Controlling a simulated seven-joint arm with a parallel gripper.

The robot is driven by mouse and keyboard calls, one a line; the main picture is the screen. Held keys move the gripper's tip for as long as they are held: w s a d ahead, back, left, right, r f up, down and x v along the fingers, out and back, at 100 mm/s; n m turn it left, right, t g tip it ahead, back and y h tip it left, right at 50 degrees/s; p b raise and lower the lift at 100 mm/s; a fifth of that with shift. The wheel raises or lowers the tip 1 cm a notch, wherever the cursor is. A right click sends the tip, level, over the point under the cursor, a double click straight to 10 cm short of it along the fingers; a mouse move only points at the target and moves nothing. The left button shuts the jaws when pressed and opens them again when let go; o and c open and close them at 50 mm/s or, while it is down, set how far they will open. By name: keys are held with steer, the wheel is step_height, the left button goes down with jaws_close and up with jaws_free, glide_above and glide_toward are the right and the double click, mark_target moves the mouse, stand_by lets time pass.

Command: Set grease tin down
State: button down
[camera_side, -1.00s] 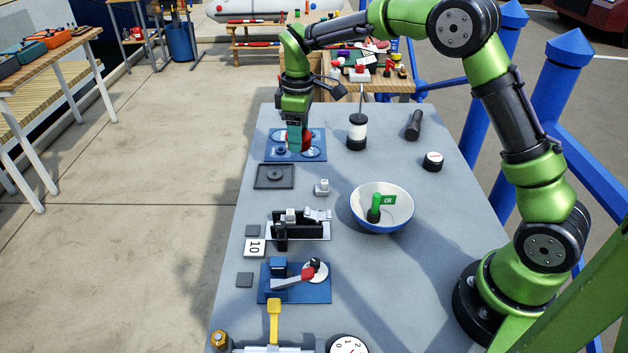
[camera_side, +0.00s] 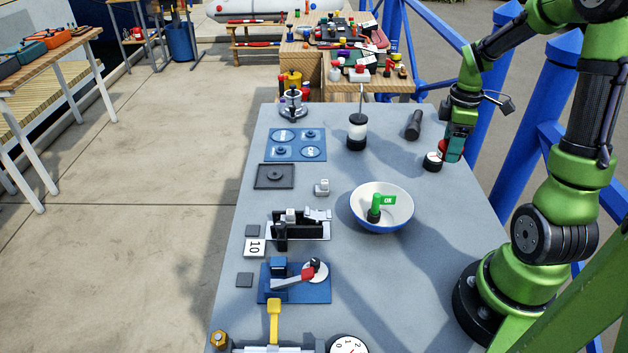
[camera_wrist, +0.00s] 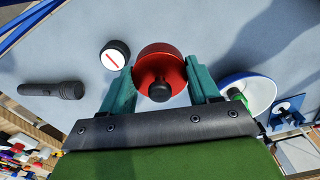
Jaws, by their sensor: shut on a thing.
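The grease tin, a round red tin (camera_wrist: 152,58) with a dark knob, sits between my teal fingers in the wrist view. My gripper (camera_side: 451,156) is shut on it over the right edge of the grey table (camera_side: 455,215). In the side view only a sliver of red shows beside the fingers. A black disc with a white, red-striped top (camera_side: 433,162) is close by and partly overlapped there; in the wrist view (camera_wrist: 115,54) it stands apart, to the tin's left. I cannot tell whether the tin touches the table.
A black torch (camera_side: 413,125) lies behind the disc. A blue-rimmed white bowl (camera_side: 400,214) holds a green piece with an OK flag (camera_side: 388,200). A black-and-white jar (camera_side: 357,133) with a rod stands further left. A blue mat (camera_side: 296,145) lies at the far left.

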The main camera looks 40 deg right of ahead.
mark_target(444, 195)
steer(key=shift+s+a+f+n, duration=0.25)
steer(key=shift+s+f+n, duration=0.05)
steer(key=shift+s, duration=0.25)
steer(key=shift+s+a+f+n, duration=0.2)
steer(key=shift+s+f+n, duration=0.1)
steer(key=shift+s, duration=0.2)
steer(key=shift+s+a+f+n, duration=0.2)
steer(key=shift+f+n, duration=0.1)
steer(key=shift+d+f+n, duration=0.1)
steer(key=shift+f+n, duration=0.15)
steer(key=shift+n, duration=0.05)
steer(key=shift+w+f, duration=0.1)
steer(key=shift+f, duration=3.7)
steer(key=shift+f, duration=0.1)
steer(key=shift+c, duration=1.3)
jaws_free()
